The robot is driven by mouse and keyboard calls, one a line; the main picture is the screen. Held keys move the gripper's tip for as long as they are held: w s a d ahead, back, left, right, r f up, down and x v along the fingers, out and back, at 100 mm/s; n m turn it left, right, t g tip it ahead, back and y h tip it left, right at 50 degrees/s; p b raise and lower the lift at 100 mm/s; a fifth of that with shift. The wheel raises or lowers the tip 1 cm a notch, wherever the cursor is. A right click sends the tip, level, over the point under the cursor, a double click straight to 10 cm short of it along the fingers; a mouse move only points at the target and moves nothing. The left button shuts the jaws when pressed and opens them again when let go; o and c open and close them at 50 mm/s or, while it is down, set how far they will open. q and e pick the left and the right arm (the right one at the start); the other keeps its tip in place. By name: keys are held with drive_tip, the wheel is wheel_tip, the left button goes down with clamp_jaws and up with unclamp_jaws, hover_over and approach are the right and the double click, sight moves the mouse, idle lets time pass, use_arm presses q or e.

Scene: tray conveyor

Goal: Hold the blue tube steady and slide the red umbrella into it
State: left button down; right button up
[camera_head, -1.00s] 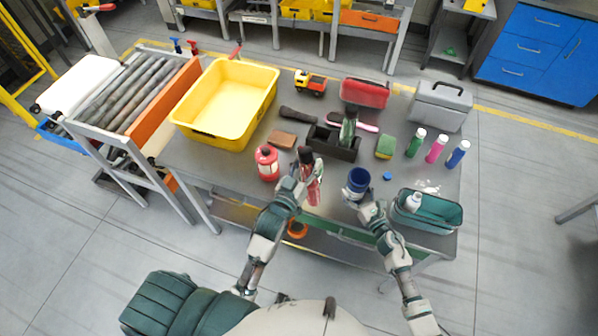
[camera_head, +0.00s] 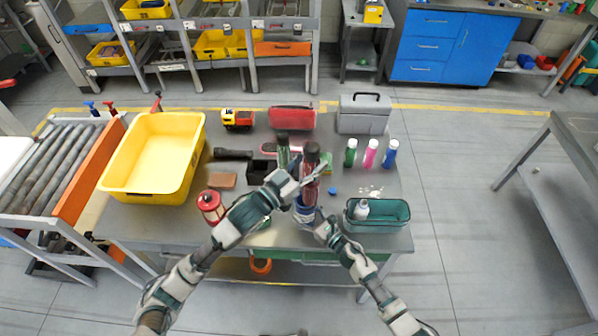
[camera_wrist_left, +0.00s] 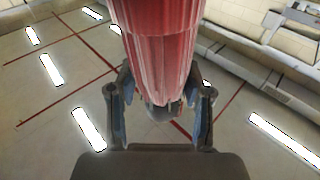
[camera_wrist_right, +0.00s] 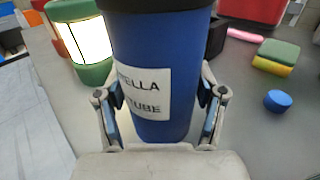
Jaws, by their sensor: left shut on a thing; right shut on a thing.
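The red umbrella (camera_head: 311,165), with a dark top end, is upright in my left gripper (camera_head: 303,183). In the left wrist view the red folded cloth (camera_wrist_left: 160,50) lies between the two fingers (camera_wrist_left: 160,108). The blue tube (camera_head: 304,213) stands right below the umbrella in the head view; I cannot tell whether the umbrella's lower end is inside its mouth. My right gripper (camera_head: 318,226) is shut on the tube. In the right wrist view the fingers (camera_wrist_right: 160,112) press both sides of the blue tube (camera_wrist_right: 178,60), below its black rim, beside a white label.
A red lantern (camera_head: 210,207) stands left of the tube and a teal bin (camera_head: 392,226) right of it. Behind are a black box (camera_head: 259,172), a sponge and several bottles. A large yellow bin (camera_head: 128,185) fills the table's left side.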

use_arm(q)
drive_tip(key=shift+w+a+r+m+g+h, duration=0.25)
drive_tip(key=shift+w+r+m+g+h, duration=0.55)
drive_tip(key=shift+w+m+h, duration=0.1)
drive_tip(key=shift+w+a+r+m+g+h, duration=0.3)
drive_tip(key=shift+w+r+m+g+h, duration=0.1)
drive_tip(key=shift+w+r, duration=0.05)
wheel_tip(320, 180, down, 20)
idle(1.0)
drive_tip(key=shift+f, duration=0.4)
idle(1.2)
drive_tip(key=shift+c, duration=2)
unclamp_jaws()
drive_tip(key=shift+s, duration=0.1)
drive_tip(key=v, duration=1.2)
